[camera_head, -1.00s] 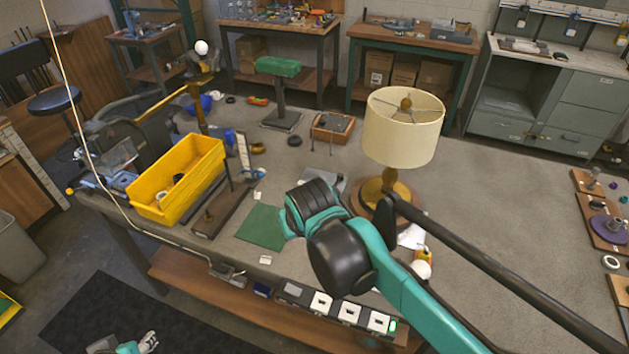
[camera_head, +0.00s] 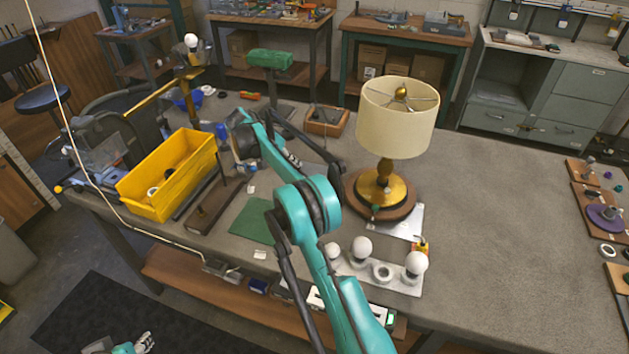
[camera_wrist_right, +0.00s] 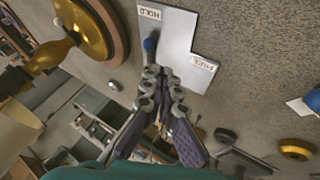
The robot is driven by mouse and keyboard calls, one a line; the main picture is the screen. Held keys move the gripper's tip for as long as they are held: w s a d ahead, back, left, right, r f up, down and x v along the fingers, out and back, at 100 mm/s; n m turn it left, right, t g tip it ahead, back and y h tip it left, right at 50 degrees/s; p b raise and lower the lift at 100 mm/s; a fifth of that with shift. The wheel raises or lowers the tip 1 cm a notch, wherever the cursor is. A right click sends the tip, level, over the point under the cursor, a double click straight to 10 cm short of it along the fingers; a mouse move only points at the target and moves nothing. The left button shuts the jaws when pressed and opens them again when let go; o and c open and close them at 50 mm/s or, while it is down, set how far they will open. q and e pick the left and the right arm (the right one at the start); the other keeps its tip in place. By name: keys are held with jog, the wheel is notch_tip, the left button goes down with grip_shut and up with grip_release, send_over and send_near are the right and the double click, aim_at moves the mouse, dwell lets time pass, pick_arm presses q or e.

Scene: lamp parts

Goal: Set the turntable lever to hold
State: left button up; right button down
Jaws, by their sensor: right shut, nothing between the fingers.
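My left gripper (camera_head: 146,343) is low at the left, small and cut off.
White bulbs (camera_head: 362,248) stand in a holder at the table's front edge. A yellow bin (camera_head: 150,205), a green mat (camera_head: 253,222) and a wooden tray (camera_head: 325,118) lie around the arm.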

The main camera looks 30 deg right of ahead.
jog(key=shift+m, duration=0.3)
jog(key=b+x, duration=0.1)
jog(key=x, duration=0.3)
jog(key=b+x, duration=0.1)
jog(key=x, duration=0.3)
jog(key=b+x, duration=0.1)
jog(key=x, duration=0.3)
jog(key=shift+w+f, duration=0.25)
jog(key=shift+s+d+r+n+t+h+b, duration=0.1)
jog(key=shift+s+d+n+t+h+b, duration=0.1)
jog(key=shift+s+n, duration=0.25)
jog(key=shift+s+d+n+t+h+b, duration=0.1)
jog(key=shift+s+d+n+t, duration=0.15)
jog(key=shift+s, duration=0.25)
jog(key=shift+r, duration=0.1)
